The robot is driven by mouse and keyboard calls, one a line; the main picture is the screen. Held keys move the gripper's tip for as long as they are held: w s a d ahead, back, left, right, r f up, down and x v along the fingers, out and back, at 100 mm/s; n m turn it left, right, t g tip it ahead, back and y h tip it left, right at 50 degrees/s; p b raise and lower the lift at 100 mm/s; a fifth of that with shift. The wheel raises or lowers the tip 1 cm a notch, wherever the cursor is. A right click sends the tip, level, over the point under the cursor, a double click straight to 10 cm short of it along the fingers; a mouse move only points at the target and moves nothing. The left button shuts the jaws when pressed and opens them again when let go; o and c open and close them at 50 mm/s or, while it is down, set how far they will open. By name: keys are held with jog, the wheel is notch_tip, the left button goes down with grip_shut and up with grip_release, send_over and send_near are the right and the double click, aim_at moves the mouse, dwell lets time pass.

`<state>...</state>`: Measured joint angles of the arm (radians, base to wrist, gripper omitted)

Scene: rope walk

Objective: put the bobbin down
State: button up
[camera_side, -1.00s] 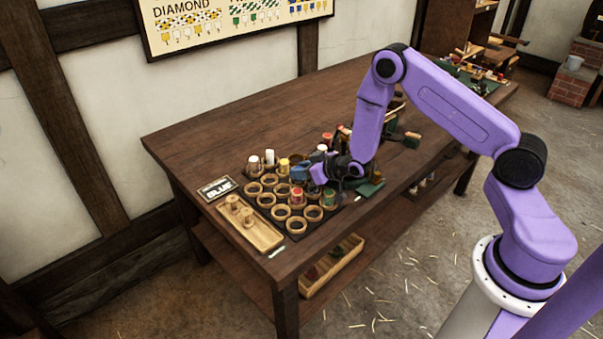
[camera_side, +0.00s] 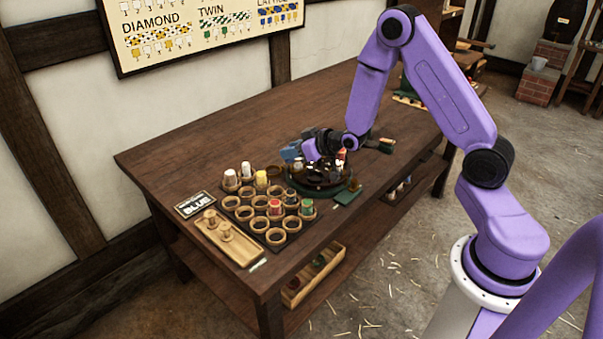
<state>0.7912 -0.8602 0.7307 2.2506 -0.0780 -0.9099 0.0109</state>
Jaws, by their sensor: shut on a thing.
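In front and to the left is a rack of wooden ring cups (camera_side: 259,224). It holds two white bobbins (camera_side: 246,170), a yellow bobbin (camera_side: 261,180), a red bobbin (camera_side: 275,207) and a green bobbin (camera_side: 307,207). Several cups near the front are empty.
A green piece (camera_side: 348,194) lies right of the stand. A brush-like item (camera_side: 386,146) lies farther back. The table's (camera_side: 190,155) back left is bare.

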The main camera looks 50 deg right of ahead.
jog(key=s+d+r+m+h, duration=0.1)
jog(key=s+d, duration=0.4)
jog(key=d, duration=0.1)
jog(key=shift+w+a+f, duration=0.1)
jog(key=shift+f, duration=3.75)
jog(key=shift+f, duration=0.15)
jog(key=o, duration=1)
jog(key=shift+o, duration=0.2)
